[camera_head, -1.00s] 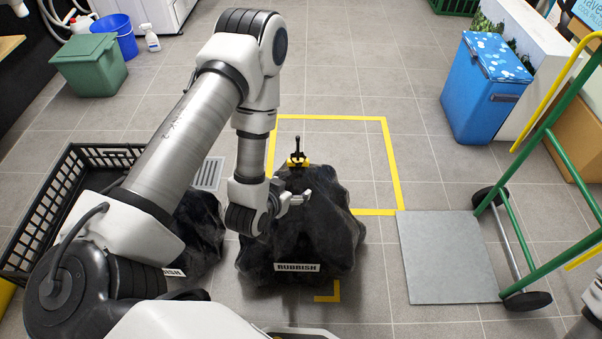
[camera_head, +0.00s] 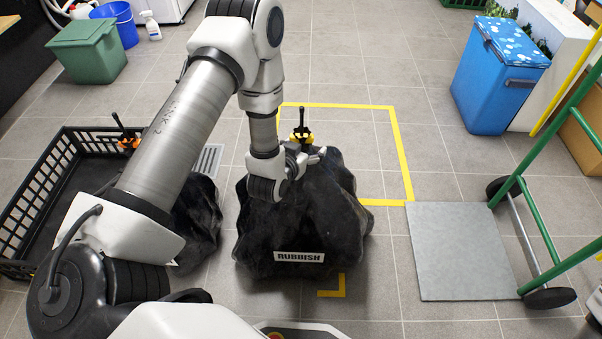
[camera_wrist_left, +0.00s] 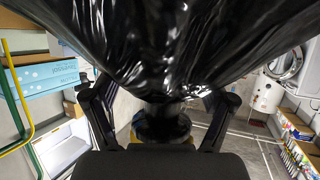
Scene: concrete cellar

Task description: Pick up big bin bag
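The big black bin bag (camera_head: 300,215) with a white RUBBISH label stands on the tiled floor in the middle of the head view. My left gripper (camera_head: 311,157) is over the bag's upper part, just in front of the tie. In the left wrist view the shiny bag (camera_wrist_left: 150,45) fills the upper middle. The two fingers of my left gripper (camera_wrist_left: 158,120) stand wide apart there, with the gathered neck and yellow tie between them. My right gripper is out of view.
A second black bag (camera_head: 200,215) is partly hidden behind my left arm, near a black crate (camera_head: 25,235). A green hand truck with a grey plate (camera_head: 455,250) is at right.

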